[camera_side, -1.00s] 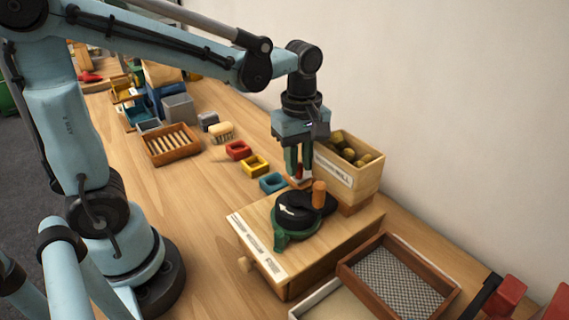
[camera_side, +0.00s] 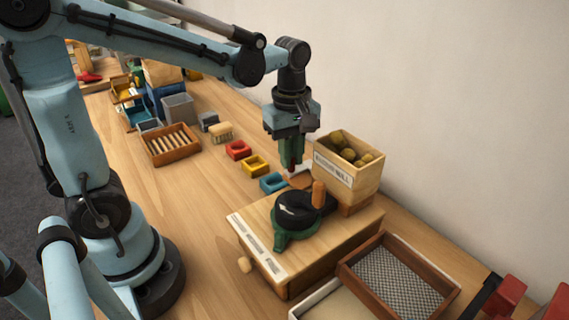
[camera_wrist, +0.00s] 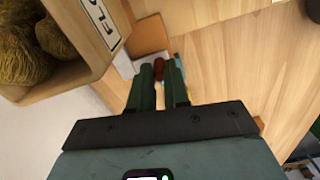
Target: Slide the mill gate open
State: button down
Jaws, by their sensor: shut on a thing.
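The hopper also fills the upper left of the wrist view (camera_wrist: 72,72). My gripper (camera_side: 291,166) is shut on the red gate knob (camera_wrist: 159,66), beside the hopper, fingers pointing down. A flat gate plate (camera_side: 301,180) shows between the knob and the hopper, low down. How far the plate reaches under the hopper is hidden.
Blue (camera_side: 273,183), yellow (camera_side: 255,165) and red (camera_side: 238,149) small trays lie left of the mill. A mesh-bottomed wooden tray (camera_side: 357,281) stands at the front right. The wall is close behind the hopper. The table's middle left is clear.

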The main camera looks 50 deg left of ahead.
jog(key=c, duration=1.4)
grip_release()
jog(key=shift+a, duration=0.2)
notch_tip(320, 180, up, 12)
jog(key=shift+r, duration=0.1)
